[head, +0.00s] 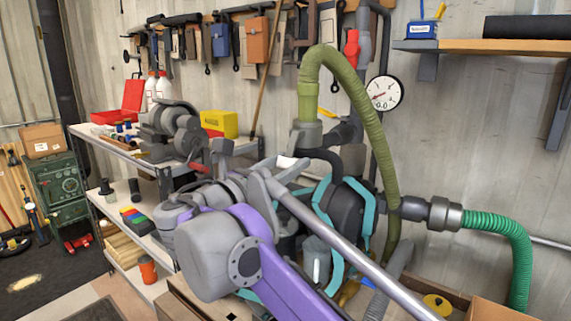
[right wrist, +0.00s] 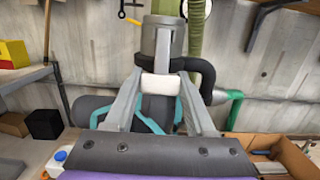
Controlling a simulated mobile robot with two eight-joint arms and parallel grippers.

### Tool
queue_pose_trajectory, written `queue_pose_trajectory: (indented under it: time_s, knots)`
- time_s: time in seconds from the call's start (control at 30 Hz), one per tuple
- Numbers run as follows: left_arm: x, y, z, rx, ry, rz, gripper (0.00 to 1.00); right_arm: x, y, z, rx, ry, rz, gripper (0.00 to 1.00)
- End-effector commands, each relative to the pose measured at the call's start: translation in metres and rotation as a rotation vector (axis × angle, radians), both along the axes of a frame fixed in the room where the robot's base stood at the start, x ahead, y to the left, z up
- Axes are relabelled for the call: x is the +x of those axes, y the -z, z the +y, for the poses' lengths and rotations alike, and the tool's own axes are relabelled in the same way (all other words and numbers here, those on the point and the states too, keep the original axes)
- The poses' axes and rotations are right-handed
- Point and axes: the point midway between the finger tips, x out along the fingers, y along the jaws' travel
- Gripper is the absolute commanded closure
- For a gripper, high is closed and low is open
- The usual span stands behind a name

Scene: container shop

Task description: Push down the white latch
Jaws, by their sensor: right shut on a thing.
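The white latch (right wrist: 161,86) shows in the right wrist view as a short white block between the fingertips, just below a grey cylindrical fitting. In the head view the white latch (head: 287,161) shows small at the top of the black and teal machine (head: 347,215). My right gripper (head: 279,170) reaches over the machine from the front. In the right wrist view its two grey fingers (right wrist: 161,79) converge on either side of the latch and are shut on it. The exact contact at the fingertips is hard to make out. My left gripper is not in view.
A green hose (head: 372,120) arches above the machine, and a ribbed green hose (head: 500,225) leaves at right. A pressure gauge (head: 384,93) hangs on the wall. A shelf unit (head: 110,150) with tools stands left. An open cardboard box (right wrist: 290,155) is at lower right.

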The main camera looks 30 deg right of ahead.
Motion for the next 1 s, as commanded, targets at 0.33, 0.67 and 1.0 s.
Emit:
queue_pose_trajectory:
  time_s: [0.33, 0.67, 1.0]
  knots:
    - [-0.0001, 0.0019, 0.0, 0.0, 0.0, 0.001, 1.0, 0.0017, 0.0019, -0.0055, -0.108, 0.0, -0.045, 1.0]
    - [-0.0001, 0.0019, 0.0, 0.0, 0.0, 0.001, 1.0, 0.0018, 0.002, -0.0055, -0.106, 0.0, -0.044, 0.15]
    - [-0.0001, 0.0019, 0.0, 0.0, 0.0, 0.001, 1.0, 0.001, 0.0028, -0.0024, -0.105, -0.002, -0.043, 0.15]
